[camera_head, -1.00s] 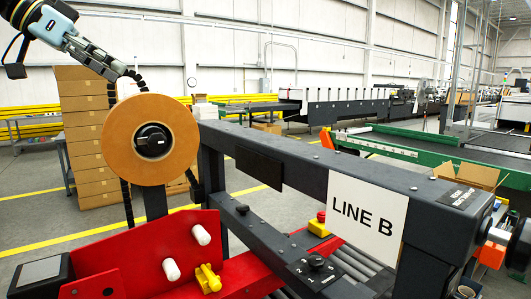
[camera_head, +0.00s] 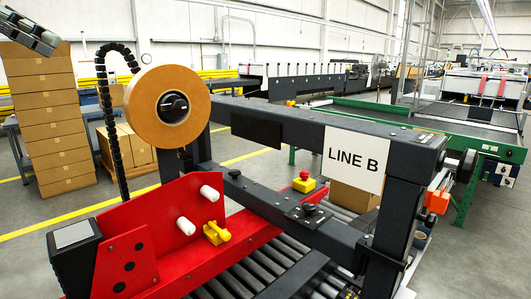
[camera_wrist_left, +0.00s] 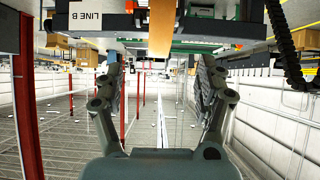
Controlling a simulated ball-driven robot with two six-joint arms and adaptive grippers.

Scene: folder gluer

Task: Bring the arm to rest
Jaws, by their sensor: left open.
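My left gripper (camera_head: 32,34) shows only in part at the top left corner of the head view, clear of the machine. In the left wrist view my left gripper (camera_wrist_left: 160,88) has its two fingers spread wide with nothing held between them. That view looks upside down, with the ceiling at the bottom. My right gripper is in neither view.
The LINE B machine (camera_head: 300,127) stands in front, with a tape roll (camera_head: 168,106), a red plate (camera_head: 130,240) and rollers (camera_head: 240,275). Stacked cartons (camera_head: 50,120) stand at the left. A green-framed conveyor (camera_head: 430,125) runs behind. Open floor lies at the left.

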